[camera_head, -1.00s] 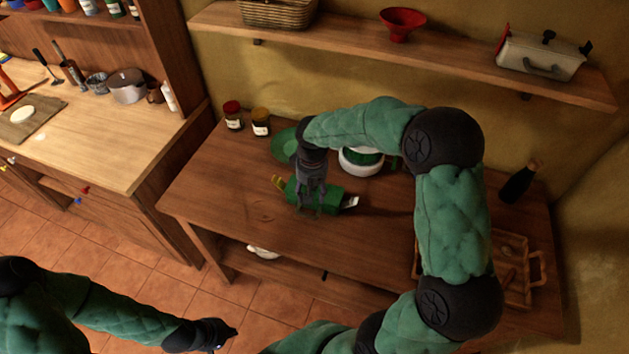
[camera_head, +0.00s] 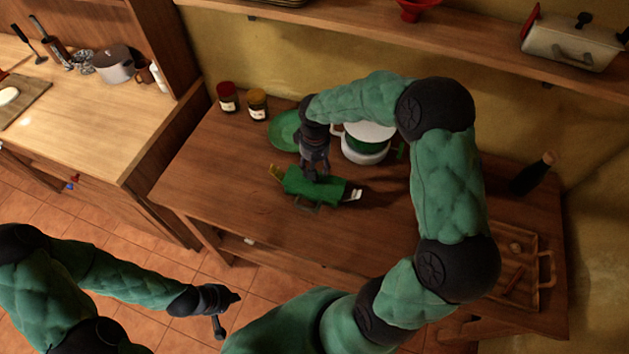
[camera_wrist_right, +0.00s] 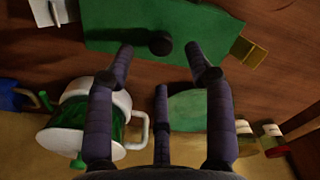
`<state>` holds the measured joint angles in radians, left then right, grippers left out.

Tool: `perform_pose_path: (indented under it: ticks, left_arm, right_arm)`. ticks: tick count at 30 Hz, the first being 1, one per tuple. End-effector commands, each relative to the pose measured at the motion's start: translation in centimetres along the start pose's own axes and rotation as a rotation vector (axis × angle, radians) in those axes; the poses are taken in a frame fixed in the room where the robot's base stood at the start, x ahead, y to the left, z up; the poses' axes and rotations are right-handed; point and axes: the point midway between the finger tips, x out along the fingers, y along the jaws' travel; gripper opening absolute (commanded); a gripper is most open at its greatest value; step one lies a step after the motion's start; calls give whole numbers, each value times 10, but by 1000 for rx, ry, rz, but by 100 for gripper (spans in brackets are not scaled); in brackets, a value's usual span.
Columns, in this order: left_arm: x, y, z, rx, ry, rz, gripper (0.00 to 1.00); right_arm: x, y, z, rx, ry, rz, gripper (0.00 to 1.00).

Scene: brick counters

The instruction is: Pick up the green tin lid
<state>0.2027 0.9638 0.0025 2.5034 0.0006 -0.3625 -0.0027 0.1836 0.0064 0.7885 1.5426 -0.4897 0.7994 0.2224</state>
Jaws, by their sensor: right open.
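The green tin lid (camera_head: 315,184) is a flat green slab on the brown counter, lying on or forming the top of a boxy thing. In the right wrist view the lid (camera_wrist_right: 205,35) has a dark round knob (camera_wrist_right: 160,44). My right gripper (camera_head: 318,174) is over the lid; in its wrist view the fingers (camera_wrist_right: 160,58) are open and spread on both sides of the knob. Whether they touch the lid is unclear. My left gripper (camera_head: 230,312) is empty at the lower left, in front of the counter, its fingers spread.
A white-and-green pot (camera_head: 365,150) stands just right of my right gripper, and a green plate (camera_head: 284,130) lies behind it. Two jars (camera_head: 257,105) are at the back left. A dark bottle (camera_head: 530,175) and a wooden tray (camera_head: 545,285) are at the right. The counter's left front is clear.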

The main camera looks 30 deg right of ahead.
Motion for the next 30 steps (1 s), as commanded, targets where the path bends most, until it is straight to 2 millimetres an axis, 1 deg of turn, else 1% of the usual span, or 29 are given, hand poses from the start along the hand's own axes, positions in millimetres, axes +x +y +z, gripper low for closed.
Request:
perform_pose_path:
  ticks: [4, 9, 11, 14, 19, 20, 21, 23, 24, 25, 30]
  left_arm:
    - [2, -1, 0, 0, 0, 0, 0]
    - [5, -2, 0, 0, 0, 0, 0]
    - [6, -2, 0, 0, 0, 0, 0]
    - [6, -2, 0, 0, 0, 0, 0]
    - [6, -2, 0, 0, 0, 0, 0]
    - [6, -2, 0, 0, 0, 0, 0]
    - [6, -2, 0, 0, 0, 0, 0]
    - [6, -2, 0, 0, 0, 0, 0]
    - [6, -2, 0, 0, 0, 0, 0]
    - [6, -2, 0, 0, 0, 0, 0]
    - [6, -2, 0, 0, 0, 0, 0]
  right_arm:
    - [14, -1, 2, -1, -2, 0, 54]
    - [40, -3, 4, -1, -4, -1, 54]
    - [46, -3, 3, -1, -3, 0, 54]
    - [50, -3, 2, -1, 1, 0, 54]
    - [50, -3, 3, -1, 1, 0, 54]
    - [50, -3, 3, -1, 0, 0, 48]
    - [50, -3, 3, -1, 0, 0, 37]
    - [50, -3, 3, -1, 0, 0, 20]
    - [50, -3, 3, -1, 0, 0, 9]
    - [50, -3, 3, -1, 0, 0, 0]
    - [50, -3, 3, -1, 0, 0, 0]
